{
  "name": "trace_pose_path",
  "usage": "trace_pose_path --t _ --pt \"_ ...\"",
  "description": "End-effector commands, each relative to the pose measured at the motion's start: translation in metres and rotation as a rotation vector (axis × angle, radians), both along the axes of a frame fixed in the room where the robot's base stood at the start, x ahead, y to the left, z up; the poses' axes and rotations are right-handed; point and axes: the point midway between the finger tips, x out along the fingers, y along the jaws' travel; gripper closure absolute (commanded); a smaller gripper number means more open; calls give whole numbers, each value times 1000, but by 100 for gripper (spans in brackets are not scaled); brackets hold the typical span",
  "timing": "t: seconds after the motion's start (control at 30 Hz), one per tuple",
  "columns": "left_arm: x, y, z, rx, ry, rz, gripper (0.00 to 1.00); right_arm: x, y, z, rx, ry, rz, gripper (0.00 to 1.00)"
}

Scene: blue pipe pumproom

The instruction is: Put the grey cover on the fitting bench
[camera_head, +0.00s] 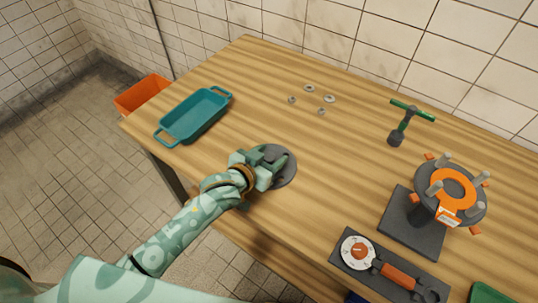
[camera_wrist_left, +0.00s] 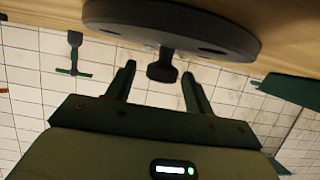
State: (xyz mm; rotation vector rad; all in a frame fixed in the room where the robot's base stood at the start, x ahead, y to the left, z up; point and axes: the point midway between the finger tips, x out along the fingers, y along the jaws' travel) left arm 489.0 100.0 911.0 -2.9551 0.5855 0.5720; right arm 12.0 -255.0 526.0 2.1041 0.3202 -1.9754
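The grey cover (camera_head: 289,172) is a round disc lying flat on the wooden bench (camera_head: 330,200), near its front edge. It also shows in the left wrist view (camera_wrist_left: 225,32), with a dark knob (camera_wrist_left: 162,70) standing out from it. My left gripper (camera_head: 272,160) is over the cover and hides part of it in the head view. In the wrist view the left gripper (camera_wrist_left: 160,76) has its fingers apart, one on each side of the knob, with a gap visible on both sides. My right gripper is in neither view.
A teal tray (camera_head: 168,134) lies at the bench's left end, with an orange bin (camera_head: 140,93) beyond. Several small nuts (camera_head: 329,99) lie at the back. A green T-handled tool (camera_head: 405,118), an orange-ringed flange stand (camera_head: 415,241) and a dark tool board (camera_head: 345,268) are to the right.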

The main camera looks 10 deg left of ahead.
Motion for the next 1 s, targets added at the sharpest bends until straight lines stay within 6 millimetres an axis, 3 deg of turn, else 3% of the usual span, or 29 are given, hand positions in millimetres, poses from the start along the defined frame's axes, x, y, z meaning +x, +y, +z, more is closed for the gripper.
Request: trace_pose_path --t 0.03,0.2,0.37,0.8,1.0 --pt "-4 0 -9 6 16 -2 48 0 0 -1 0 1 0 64" --pt "-4 0 -10 6 19 -1 48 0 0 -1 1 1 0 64" --pt "-5 0 1 7 18 -3 48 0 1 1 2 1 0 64" --pt "-86 34 45 3 12 -1 48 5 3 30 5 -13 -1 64" --pt "-103 42 53 4 9 0 48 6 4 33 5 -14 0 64"
